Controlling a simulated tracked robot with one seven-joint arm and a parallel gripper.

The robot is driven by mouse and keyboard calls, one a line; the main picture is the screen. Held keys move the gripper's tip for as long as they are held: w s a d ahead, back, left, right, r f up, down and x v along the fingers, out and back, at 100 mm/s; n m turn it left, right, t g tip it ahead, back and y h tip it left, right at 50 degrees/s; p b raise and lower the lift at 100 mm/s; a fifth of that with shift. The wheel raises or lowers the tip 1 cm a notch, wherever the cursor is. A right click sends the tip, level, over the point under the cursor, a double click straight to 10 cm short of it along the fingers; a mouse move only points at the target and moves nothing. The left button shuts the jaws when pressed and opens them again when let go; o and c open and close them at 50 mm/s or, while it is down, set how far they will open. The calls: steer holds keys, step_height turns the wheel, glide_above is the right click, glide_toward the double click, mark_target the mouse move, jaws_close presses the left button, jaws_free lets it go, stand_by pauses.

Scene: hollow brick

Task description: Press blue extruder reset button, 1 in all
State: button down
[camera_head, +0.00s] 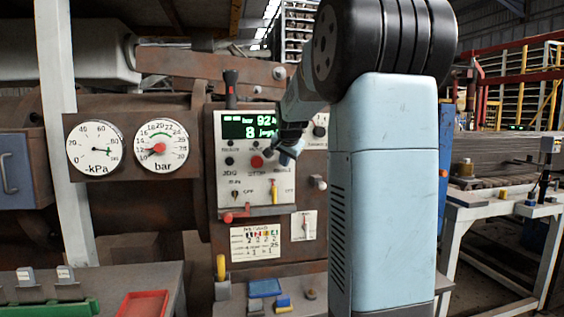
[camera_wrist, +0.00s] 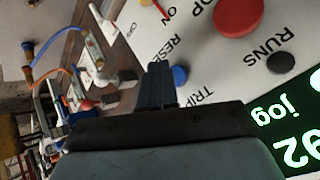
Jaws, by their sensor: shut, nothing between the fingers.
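The blue button (camera_wrist: 181,74) is on the pale control panel beside the lettering "RESET", seen rotated in the wrist view. My gripper (camera_wrist: 159,72) is shut and empty, its fingertips close beside the blue button and partly over the panel lettering. Whether the tips touch the panel cannot be told. In the head view my gripper (camera_head: 289,153) is in front of the right part of the control panel (camera_head: 228,185). There the dark wrist and fingers crowd the button's place, so the button is not clearly told apart.
A large red stop button (camera_wrist: 240,14) and a black button (camera_wrist: 281,63) are close by. A green display (camera_head: 249,127) is above them. Levers (camera_head: 235,215) stick out below the panel. Cables and fittings (camera_wrist: 95,65) stand to one side in the wrist view.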

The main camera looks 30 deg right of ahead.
steer(key=shift+w+d, duration=0.25)
steer(key=shift+w, duration=0.45)
stand_by(0.9)
stand_by(0.3)
steer(key=shift+s+a, duration=0.25)
steer(key=shift+s, duration=0.55)
steer(key=shift+s+a, duration=0.25)
steer(key=shift+s, duration=0.55)
steer(key=shift+s+a, duration=0.2)
steer(key=shift+s, duration=0.6)
steer(key=shift+s+a, duration=0.25)
steer(key=shift+s, duration=0.55)
steer(key=s+a+f+n+g+y, duration=0.15)
steer(key=s+a+n, duration=0.45)
steer(key=s+a, duration=0.8)
steer(key=s+a+f+n+y, duration=0.1)
steer(key=s+a+f+n, duration=0.2)
steer(key=s, duration=0.6)
steer(key=s+a+f+n+g, duration=0.1)
steer(key=s+a+f+n, duration=0.1)
steer(key=s+f, duration=0.4)
steer(key=s+a, duration=0.1)
steer(key=s, duration=0.2)
steer(key=shift+a+n+y, duration=0.3)
steer(key=shift+n+y, duration=0.05)
steer(key=shift+n, duration=0.05)
